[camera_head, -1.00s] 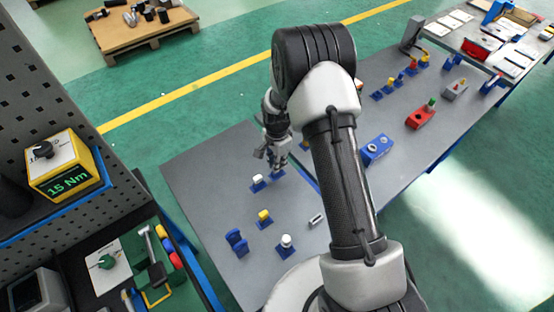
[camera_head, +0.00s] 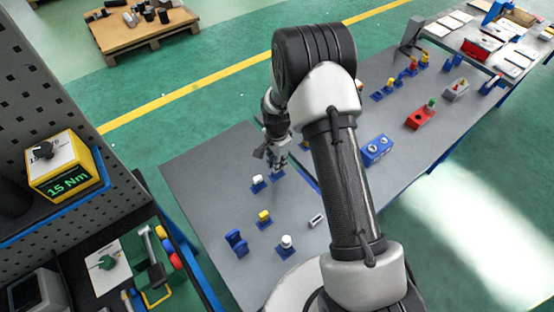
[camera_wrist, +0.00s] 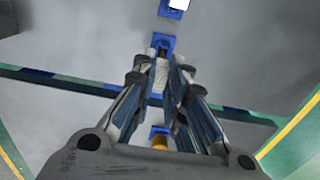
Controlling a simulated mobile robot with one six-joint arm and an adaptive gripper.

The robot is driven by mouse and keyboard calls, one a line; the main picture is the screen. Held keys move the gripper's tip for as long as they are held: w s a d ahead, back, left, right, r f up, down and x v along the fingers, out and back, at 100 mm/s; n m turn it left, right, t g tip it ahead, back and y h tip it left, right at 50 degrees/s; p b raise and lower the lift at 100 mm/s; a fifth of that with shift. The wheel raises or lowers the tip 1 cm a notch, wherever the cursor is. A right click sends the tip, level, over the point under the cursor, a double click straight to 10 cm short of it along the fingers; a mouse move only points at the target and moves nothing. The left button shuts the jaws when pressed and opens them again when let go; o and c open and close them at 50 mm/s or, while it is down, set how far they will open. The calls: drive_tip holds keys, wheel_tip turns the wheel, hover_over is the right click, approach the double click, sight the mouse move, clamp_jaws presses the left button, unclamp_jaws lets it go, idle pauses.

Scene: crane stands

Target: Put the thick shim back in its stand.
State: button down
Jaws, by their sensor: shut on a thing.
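My gripper (camera_wrist: 158,82) is shut on a light grey piece, which I take to be the thick shim (camera_wrist: 160,74). The shim shows between the fingers in the wrist view, and the fingers cover part of it. A blue stand (camera_wrist: 168,40) with a dark opening lies just beyond the fingertips. I cannot tell whether the shim touches this stand. In the head view my gripper (camera_head: 277,165) is over the grey table, right above a blue stand (camera_head: 278,177). The shim is too small to make out there.
Near my gripper stand a white-topped piece (camera_head: 257,180), a yellow-topped piece (camera_head: 264,215) and another white-topped piece (camera_head: 286,241), each on a blue base. Blue holders (camera_head: 237,242) and a small grey block (camera_head: 317,220) are also on the table. A blue block (camera_head: 376,149) stands right of my arm.

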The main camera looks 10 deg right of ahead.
drive_tip(key=shift+f, duration=1.2)
drive_tip(key=shift+s, duration=0.1)
drive_tip(key=c, duration=2)
unclamp_jaws()
drive_tip(key=o, duration=0.5)
drive_tip(key=shift+r, duration=0.2)
drive_tip(key=shift+r, duration=0.1)
drive_tip(key=shift+r+p, duration=1.55)
drive_tip(key=shift+r, duration=0.95)
